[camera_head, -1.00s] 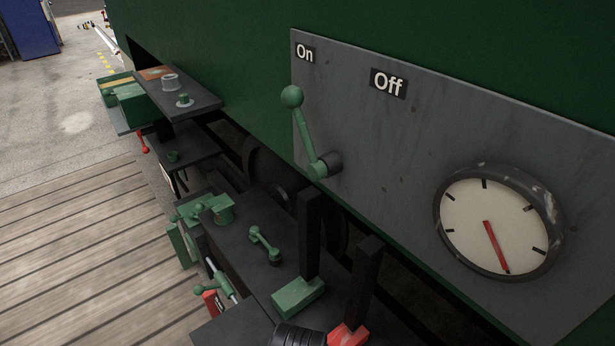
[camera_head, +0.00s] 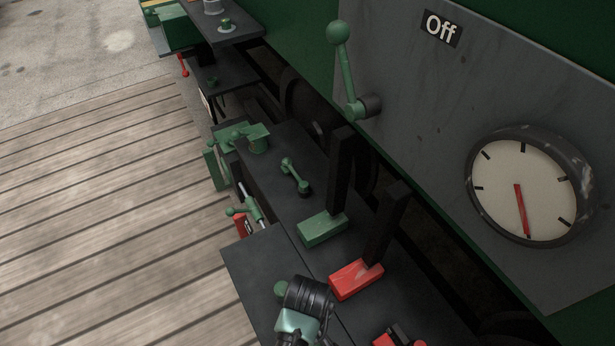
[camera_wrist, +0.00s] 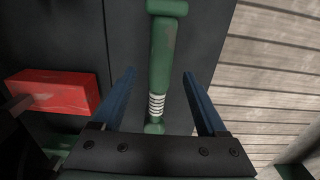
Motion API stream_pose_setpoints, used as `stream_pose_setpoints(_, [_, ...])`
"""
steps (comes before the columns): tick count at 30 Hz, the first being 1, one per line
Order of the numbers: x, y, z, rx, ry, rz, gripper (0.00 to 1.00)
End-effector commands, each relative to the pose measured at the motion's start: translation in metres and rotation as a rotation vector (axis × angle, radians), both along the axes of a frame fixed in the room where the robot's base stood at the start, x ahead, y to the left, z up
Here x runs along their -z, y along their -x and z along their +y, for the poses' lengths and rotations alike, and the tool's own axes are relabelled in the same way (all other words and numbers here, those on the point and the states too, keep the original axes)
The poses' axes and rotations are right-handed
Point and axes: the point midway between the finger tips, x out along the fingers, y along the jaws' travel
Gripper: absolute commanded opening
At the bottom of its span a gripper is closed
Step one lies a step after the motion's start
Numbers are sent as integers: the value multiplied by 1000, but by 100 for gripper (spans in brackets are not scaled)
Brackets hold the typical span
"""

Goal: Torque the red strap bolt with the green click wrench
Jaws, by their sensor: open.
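The green click wrench (camera_wrist: 163,60), with pale rings near one end, lies on the dark bench top in the wrist view. My gripper (camera_wrist: 160,80) is open, its two blue fingers on either side of the handle, with gaps showing to both. A red block (camera_wrist: 52,90) lies left of the fingers. In the head view, a red block (camera_head: 357,279) stands at the foot of a dark upright bar, and another red part (camera_head: 398,338) is cut off at the bottom edge. I cannot tell which is the strap bolt. My wrist hides most of the wrench there.
A green block (camera_head: 323,228) with a dark upright bar stands behind the red one. A small green double-ended handle (camera_head: 295,176) lies farther back. A grey panel with a lever (camera_head: 345,70) and a dial (camera_head: 525,188) rises at right. The plank floor (camera_head: 100,220) at left is clear.

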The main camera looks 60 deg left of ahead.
Motion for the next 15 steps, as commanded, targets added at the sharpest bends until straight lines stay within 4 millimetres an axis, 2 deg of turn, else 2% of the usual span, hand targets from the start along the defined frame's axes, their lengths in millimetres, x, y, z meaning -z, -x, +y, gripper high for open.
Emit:
stream_pose_setpoints(3, [20,1,0,0,2,2,75])
stream_pose_setpoints(6, [30,1,0,0,0,1,75])
stream_pose_setpoints(15, [33,0,0,1,-1,-1,73])
